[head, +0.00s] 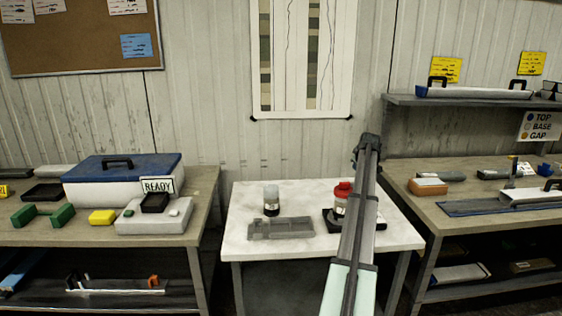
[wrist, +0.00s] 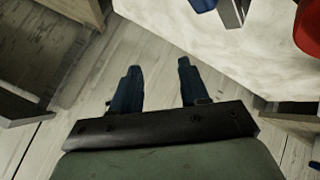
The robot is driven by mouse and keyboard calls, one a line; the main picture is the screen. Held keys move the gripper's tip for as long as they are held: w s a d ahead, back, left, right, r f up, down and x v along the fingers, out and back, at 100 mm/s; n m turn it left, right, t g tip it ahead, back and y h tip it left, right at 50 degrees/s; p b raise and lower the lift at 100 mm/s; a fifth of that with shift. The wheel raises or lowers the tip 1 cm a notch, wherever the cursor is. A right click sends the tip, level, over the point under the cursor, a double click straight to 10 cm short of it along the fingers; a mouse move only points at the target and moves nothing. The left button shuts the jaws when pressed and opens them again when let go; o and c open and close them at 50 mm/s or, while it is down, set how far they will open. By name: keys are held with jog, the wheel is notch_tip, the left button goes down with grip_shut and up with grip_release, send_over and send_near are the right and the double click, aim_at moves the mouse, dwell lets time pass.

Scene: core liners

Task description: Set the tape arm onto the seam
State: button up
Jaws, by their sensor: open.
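I cannot tell for certain which thing is the tape arm, and no seam is clear at this size. On the right bench lies a long blue-grey liner or strip (head: 480,208), with a white piece (head: 535,194) with a dark handle at its right end, cut by the frame edge. My gripper (wrist: 157,85) shows in the wrist view with two dark blue fingers apart and nothing between them. It is above the floor beside the white table (wrist: 232,48). In the head view my arm rises in front of the white table, and I cannot make out the fingers.
The left bench holds a blue-lidded box (head: 120,182). A shelf (head: 440,101) hangs above the right bench.

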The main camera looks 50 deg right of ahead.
jog(key=w+a+t+h, duration=0.1)
jog(key=w+a, duration=0.9)
jog(key=w, duration=0.4)
jog(key=w+a+t+h, duration=0.1)
jog(key=w+a+t, duration=0.1)
jog(key=w+a, duration=0.8)
jog(key=w, duration=0.3)
jog(key=shift+w+a+r+m+h, duration=0.15)
jog(key=shift+w+a+m+h, duration=0.15)
jog(key=shift+w+h, duration=0.1)
